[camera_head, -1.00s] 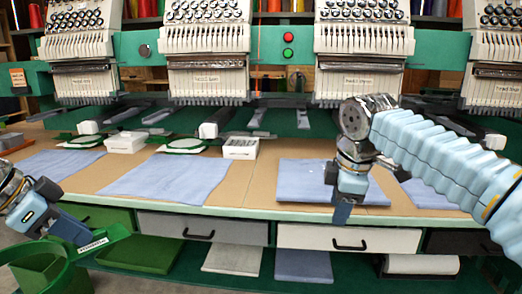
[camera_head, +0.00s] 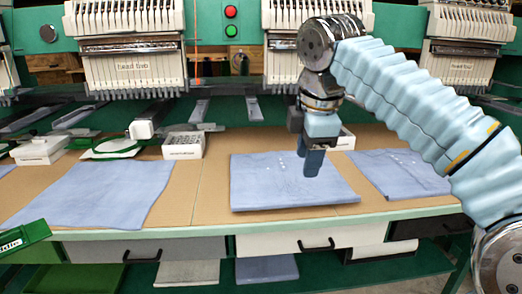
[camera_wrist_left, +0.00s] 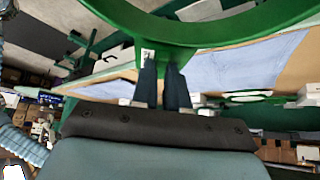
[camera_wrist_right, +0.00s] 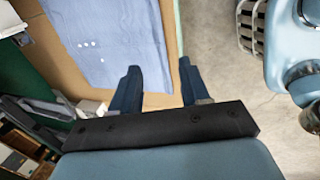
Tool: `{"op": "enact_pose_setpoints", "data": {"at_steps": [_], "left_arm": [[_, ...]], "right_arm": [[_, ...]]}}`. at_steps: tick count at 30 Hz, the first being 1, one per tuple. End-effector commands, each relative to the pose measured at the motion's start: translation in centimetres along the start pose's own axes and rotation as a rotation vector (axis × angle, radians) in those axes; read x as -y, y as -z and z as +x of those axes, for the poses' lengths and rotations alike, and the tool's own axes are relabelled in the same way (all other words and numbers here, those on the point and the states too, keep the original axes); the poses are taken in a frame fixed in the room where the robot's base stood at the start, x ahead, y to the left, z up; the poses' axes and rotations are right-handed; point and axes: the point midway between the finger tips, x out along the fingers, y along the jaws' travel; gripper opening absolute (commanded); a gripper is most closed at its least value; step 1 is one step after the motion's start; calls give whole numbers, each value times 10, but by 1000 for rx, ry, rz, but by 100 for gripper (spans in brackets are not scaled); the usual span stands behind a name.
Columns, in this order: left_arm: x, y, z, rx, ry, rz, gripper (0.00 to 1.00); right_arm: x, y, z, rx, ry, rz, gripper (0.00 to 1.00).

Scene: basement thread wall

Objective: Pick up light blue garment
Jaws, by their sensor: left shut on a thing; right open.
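A folded light blue garment (camera_head: 260,190) lies flat on the tan worktop, right of centre in the head view. My right gripper (camera_head: 308,163) is over its right half, fingers pointing down; the gap to the cloth is hard to judge. In the right wrist view the right gripper (camera_wrist_right: 159,68) is open and empty, with light blue cloth (camera_wrist_right: 105,40) beyond and left of its fingers. Other light blue garments lie at the left (camera_head: 105,195) and far right (camera_head: 400,172). My left gripper (camera_wrist_left: 165,85) is shut on a green hoop (camera_wrist_left: 215,30) by its tab; the hoop's end shows in the head view (camera_head: 25,238).
Embroidery machine heads (camera_head: 130,65) stand along the back of the worktop (camera_head: 200,215). White boxes (camera_head: 184,145) and a green hoop (camera_head: 110,149) lie near them. Drawers (camera_head: 290,244) and a lower shelf with folded cloth (camera_head: 267,268) are below the front edge.

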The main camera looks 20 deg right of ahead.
Motion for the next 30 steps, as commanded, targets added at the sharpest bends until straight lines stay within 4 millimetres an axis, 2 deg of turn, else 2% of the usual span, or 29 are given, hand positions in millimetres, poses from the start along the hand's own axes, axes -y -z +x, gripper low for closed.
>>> {"op": "enact_pose_setpoints", "data": {"at_steps": [5, 8, 15, 21, 25, 30], "left_arm": [[0, -2, 3, 0, 0, 0, 0], [0, -5, 8, 0, 0, 0, 0], [0, -13, 19, 0, 0, 0, 0], [0, -16, 24, 0, 0, 0, 0], [0, -18, 26, 0, 0, 0, 0], [0, -18, 27, 0, 0, 0, 0]], "right_arm": [[0, 0, 9, 1, 2, 1, 46], [1, 0, 23, 2, 3, 0, 46], [1, -1, 70, 2, 4, 1, 46], [1, 0, 102, 1, 3, 1, 46], [0, 0, 114, 0, 2, 1, 46], [0, 0, 120, -1, 1, 1, 46]]}}
